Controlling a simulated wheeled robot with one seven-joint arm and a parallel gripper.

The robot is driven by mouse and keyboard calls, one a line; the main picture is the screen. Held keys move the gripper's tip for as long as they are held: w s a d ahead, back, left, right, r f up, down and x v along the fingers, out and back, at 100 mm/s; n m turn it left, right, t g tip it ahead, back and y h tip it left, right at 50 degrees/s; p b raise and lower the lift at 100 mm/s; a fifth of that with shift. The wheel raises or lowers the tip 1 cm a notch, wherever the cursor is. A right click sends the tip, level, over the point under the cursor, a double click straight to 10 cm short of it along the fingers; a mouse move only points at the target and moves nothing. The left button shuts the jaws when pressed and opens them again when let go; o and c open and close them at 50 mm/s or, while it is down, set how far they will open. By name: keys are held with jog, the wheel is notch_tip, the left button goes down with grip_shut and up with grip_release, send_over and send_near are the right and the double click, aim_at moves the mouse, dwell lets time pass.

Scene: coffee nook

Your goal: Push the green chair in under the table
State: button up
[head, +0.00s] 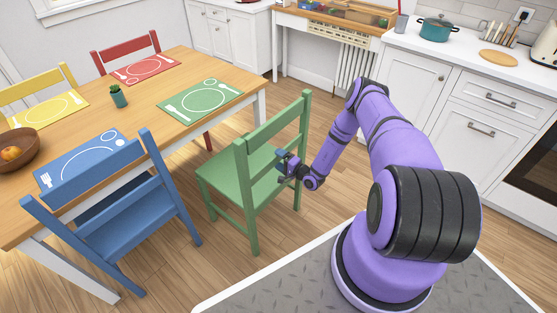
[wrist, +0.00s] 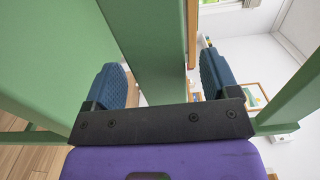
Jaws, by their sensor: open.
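The green chair (head: 245,172) stands on the floor at the right end of the wooden table (head: 170,125), pulled out from it. Its backrest faces my arm. A green placemat (head: 200,99) lies on the table by that end. My gripper (head: 283,163) is at the chair's backrest, on its near side. In the wrist view the two blue finger pads (wrist: 160,84) stand apart, with a green slat of the chair (wrist: 152,50) showing between and beyond them. I cannot tell whether the pads touch the wood.
A blue chair (head: 118,215) stands left of the green chair, close to the table. Yellow (head: 40,85) and red (head: 125,55) chairs stand at the far side. White cabinets (head: 415,80) line the right. Wooden floor is clear around the green chair's right side.

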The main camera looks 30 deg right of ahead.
jog(key=shift+x, duration=1.05)
grip_shut()
